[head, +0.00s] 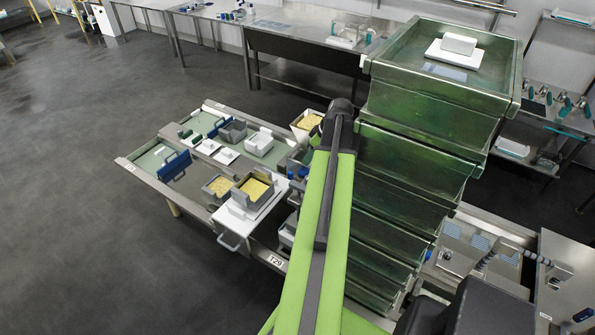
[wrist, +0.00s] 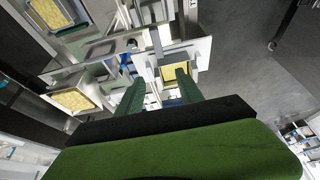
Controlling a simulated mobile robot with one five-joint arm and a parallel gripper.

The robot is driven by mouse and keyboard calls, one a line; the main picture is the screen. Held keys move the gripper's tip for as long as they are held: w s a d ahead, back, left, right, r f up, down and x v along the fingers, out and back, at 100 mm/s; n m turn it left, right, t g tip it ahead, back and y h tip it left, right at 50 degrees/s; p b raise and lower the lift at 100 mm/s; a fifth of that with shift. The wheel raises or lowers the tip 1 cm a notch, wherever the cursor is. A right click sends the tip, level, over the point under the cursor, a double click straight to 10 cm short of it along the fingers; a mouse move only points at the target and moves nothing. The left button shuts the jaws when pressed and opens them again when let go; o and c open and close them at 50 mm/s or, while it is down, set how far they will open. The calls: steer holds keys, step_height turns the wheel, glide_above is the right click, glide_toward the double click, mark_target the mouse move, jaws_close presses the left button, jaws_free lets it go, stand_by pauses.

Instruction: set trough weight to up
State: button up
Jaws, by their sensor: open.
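My gripper (wrist: 160,85) shows in the wrist view with its two green fingers apart and nothing between them. Beyond the fingertips is a mould of yellow curd (wrist: 177,74), apart from them. In the head view my green arm hides the gripper. A white block on a white plate (head: 458,46) sits in the open top of the tall stack of green troughs (head: 436,98). I cannot tell whether this block is the trough weight, or whether a weight is up or down.
A low steel table labelled T29 (head: 279,262) carries grey moulds of yellow curd (head: 254,191), white blocks (head: 259,143) and blue-handled parts (head: 174,166). Steel benches (head: 305,36) stand at the back. The dark floor (head: 85,215) at left is clear.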

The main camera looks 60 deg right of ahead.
mark_target(294, 183)
steer(key=b+x, duration=1.6)
steer(key=x, duration=0.1)
steer(key=shift+s+d+f, duration=0.1)
steer(key=shift+f, duration=0.25)
steer(key=shift+r, duration=0.1)
jaws_close()
stand_by(0.4)
steer(key=c, duration=0.8)
jaws_free()
steer(key=shift+c, duration=0.2)
steer(key=o, duration=0.8)
steer(key=shift+o, duration=0.2)
